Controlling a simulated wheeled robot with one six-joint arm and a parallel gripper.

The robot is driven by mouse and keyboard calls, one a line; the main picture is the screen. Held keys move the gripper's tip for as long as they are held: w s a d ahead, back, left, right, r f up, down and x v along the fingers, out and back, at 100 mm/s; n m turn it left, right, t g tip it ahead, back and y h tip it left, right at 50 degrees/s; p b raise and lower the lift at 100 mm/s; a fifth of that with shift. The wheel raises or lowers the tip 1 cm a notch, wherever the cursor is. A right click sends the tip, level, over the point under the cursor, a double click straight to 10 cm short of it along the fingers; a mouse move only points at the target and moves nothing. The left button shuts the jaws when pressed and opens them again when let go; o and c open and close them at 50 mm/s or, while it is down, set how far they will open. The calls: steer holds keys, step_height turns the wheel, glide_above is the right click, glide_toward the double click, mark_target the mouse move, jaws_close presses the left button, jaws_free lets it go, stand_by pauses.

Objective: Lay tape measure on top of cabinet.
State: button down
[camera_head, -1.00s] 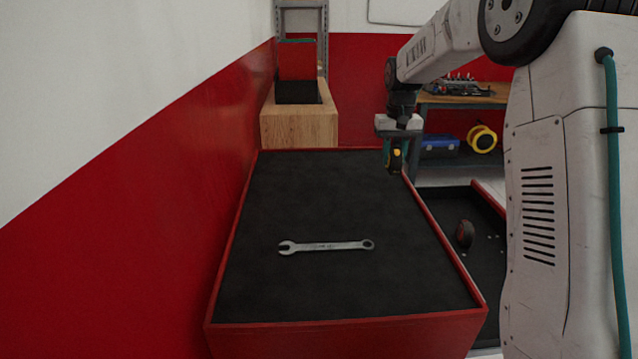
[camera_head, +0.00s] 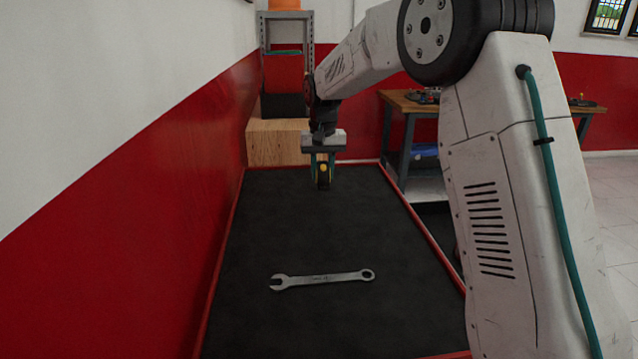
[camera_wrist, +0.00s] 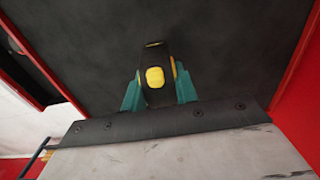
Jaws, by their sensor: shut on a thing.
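The tape measure (camera_wrist: 155,77), black with yellow parts, is between the teal fingers of my gripper (camera_wrist: 158,88) in the wrist view. In the head view my gripper (camera_head: 322,170) is shut on the tape measure (camera_head: 323,176) and hangs pointing down over the far part of the cabinet. The cabinet (camera_head: 310,225) has a black top with a red rim. The tape measure appears to be above the black top; the exact gap cannot be told.
A silver wrench (camera_head: 322,279) lies on the nearer part of the cabinet top. A wooden block (camera_head: 278,143) stands beyond the far edge. A red wall (camera_head: 130,240) runs along the left side. A workbench (camera_head: 405,105) stands at the back right. The middle of the top is clear.

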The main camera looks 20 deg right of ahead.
mark_target(319, 182)
steer(key=shift+w+a+f, duration=0.1)
steer(key=shift+w+a, duration=0.05)
steer(key=shift+a, duration=0.4)
steer(key=shift+f, duration=1.7)
steer(key=c, duration=1.1)
jaws_free()
steer(key=shift+f, duration=0.15)
step_height(319, 182, up, 12)
steer(key=shift+r, duration=0.25)
